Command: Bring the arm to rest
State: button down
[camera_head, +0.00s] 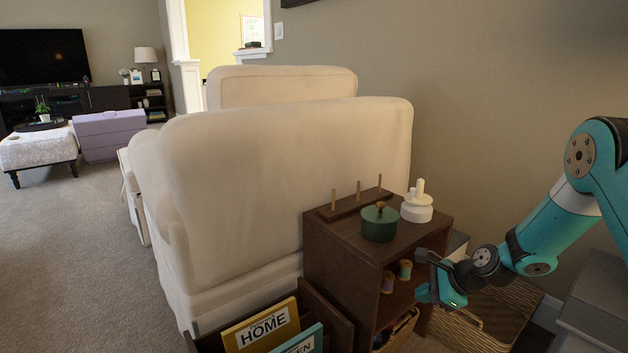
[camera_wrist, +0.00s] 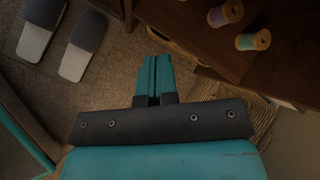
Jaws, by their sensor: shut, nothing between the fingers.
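My teal and black arm reaches in from the right edge in the head view. My gripper (camera_head: 440,293) is in front of the open side of a small dark brown shelf unit (camera_head: 340,262), below its top. In the wrist view my gripper (camera_wrist: 153,70) has its two teal fingers together, with nothing between them. I cannot tell from these views whether it touches the shelf.
On the shelf top are a green lidded pot (camera_head: 380,226), a white lidded jar (camera_head: 417,207) and a peg rack (camera_head: 352,204). Thread spools (camera_wrist: 226,13) stand inside. A wicker basket (camera_head: 505,312) is on the floor. A cream armchair (camera_head: 270,160) stands behind.

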jog(key=s+a+r+n+g+p, duration=0.1)
jog(key=s+a+r+n+g, duration=0.1)
jog(key=s+a+r+n, duration=0.6)
jog(key=s+a+r+n+g+p, duration=0.1)
jog(key=s+a+r+n+p, duration=0.3)
jog(key=r, duration=0.8)
jog(key=s+r+n+g+h, duration=0.1)
jog(key=s+r+n, duration=0.35)
jog(key=s, duration=0.35)
jog(key=s+r+n+p, duration=0.1)
jog(key=s+r+n, duration=0.2)
jog(key=s+n, duration=0.35)
jog(key=s+r+n+g+h, duration=0.1)
jog(key=s+r+n, duration=0.3)
jog(key=s, duration=0.4)
notch_tip(320, 180, up, 37)
jog(key=p, duration=3.7)
jog(key=shift+a, duration=0.1)
